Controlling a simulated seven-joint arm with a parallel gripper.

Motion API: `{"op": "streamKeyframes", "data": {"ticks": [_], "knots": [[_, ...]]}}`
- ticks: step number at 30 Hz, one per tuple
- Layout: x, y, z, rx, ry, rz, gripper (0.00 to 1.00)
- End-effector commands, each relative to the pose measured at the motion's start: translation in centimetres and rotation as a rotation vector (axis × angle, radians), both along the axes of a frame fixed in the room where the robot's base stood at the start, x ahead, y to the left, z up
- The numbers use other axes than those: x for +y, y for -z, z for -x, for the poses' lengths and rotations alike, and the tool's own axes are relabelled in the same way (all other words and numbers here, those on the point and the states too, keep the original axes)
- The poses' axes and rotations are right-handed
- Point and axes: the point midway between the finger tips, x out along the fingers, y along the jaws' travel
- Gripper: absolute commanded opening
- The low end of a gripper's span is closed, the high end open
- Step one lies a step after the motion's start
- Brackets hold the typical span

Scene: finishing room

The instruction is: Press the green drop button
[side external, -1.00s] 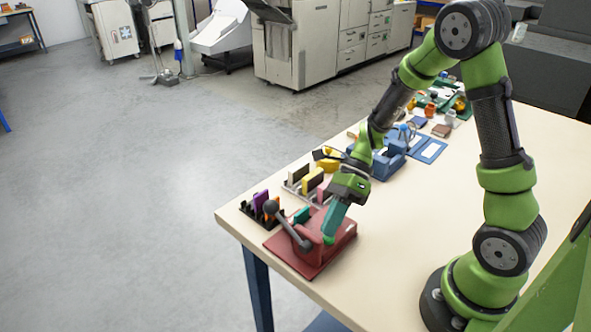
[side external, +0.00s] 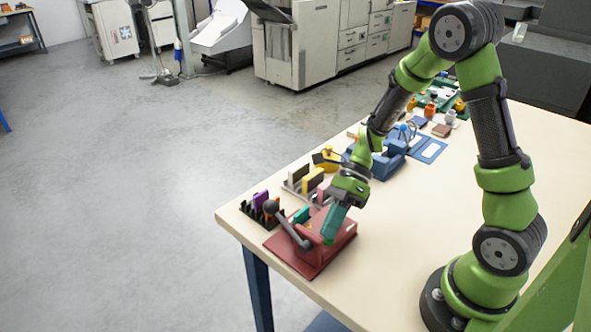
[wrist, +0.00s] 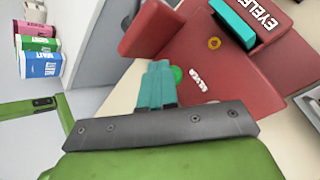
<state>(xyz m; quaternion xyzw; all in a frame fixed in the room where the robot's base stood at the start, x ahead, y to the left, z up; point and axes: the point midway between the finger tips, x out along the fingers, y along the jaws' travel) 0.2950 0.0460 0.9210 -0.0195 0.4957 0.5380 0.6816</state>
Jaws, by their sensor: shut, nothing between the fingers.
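The green drop button (wrist: 178,75) is round and sits on the red eyelet press (wrist: 245,65), beside small white lettering. The red press also stands at the table's front left corner in the side view (side external: 312,262). My gripper (wrist: 158,66) has teal fingers, closed together and empty. Their tips are right beside the green button in the wrist view and partly cover its left edge. In the side view my gripper (side external: 329,238) points down at the press, and the button is hidden behind the fingers. Whether the tips touch it I cannot tell.
A lever with a dark knob (side external: 270,207) rises at the press's left. A black rack with a purple piece (side external: 260,201), yellow pieces (side external: 312,180) and a blue device (side external: 378,160) stand behind. The table (side external: 430,200) is bare to the right.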

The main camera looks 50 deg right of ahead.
Motion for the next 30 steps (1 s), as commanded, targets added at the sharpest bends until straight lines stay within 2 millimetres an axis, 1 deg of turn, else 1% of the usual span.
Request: {"op": "streamKeyframes", "data": {"ticks": [10,21,30], "knots": [[0.0,0.0,0.0,0.0,-0.001,0.001,0.0],[0.0,-1.7,0.0,-0.001,0.0,0.001,0.0],[0.0,-1.8,0.0,0.0,-0.001,0.001,0.0]]}}
